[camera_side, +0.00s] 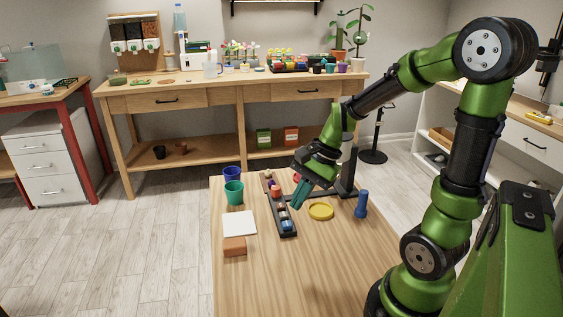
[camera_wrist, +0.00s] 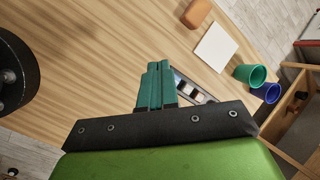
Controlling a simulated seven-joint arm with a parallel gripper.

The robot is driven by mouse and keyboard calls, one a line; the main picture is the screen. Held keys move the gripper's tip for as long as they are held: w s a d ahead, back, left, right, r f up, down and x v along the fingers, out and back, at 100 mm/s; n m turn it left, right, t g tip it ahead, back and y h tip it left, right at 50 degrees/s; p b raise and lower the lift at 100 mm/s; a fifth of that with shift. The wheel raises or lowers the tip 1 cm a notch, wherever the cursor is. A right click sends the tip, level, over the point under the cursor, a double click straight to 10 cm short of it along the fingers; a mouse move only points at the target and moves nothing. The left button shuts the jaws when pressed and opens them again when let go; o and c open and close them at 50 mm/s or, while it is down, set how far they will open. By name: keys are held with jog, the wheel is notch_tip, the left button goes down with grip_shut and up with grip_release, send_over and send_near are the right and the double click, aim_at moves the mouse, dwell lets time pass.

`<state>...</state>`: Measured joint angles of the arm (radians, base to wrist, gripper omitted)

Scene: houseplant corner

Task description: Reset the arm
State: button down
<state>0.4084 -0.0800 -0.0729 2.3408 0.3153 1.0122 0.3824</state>
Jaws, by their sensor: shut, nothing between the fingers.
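My gripper (camera_side: 299,191) has teal fingers and hangs above the wooden table (camera_side: 315,262), near the dark rack in the side view. In the wrist view its fingers (camera_wrist: 155,86) are pressed together with nothing between them. The arm is bent, with its elbow high and its forearm reaching down to the left. The fingers hide part of the rack (camera_wrist: 192,92) in the wrist view.
The dark rack (camera_side: 284,229) holds several small items. Around it are a yellow dish (camera_side: 321,211), a blue bottle-shaped object (camera_side: 361,204), a teal cup (camera_side: 233,192), a blue cup (camera_side: 232,173), a white square (camera_side: 239,223) and an orange-brown block (camera_side: 235,246). The table's front is clear.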

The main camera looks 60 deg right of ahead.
jog(key=s+a+r+n+t+h, duration=0.2)
jog(key=s+a+r+n, duration=0.3)
jog(key=n, duration=0.8)
jog(key=a+r+t, duration=0.1)
jog(key=a+r, duration=0.2)
jog(key=r, duration=0.2)
jog(key=shift+a+r+t, duration=0.2)
jog(key=shift+a+t, duration=0.15)
jog(key=shift+t, duration=0.05)
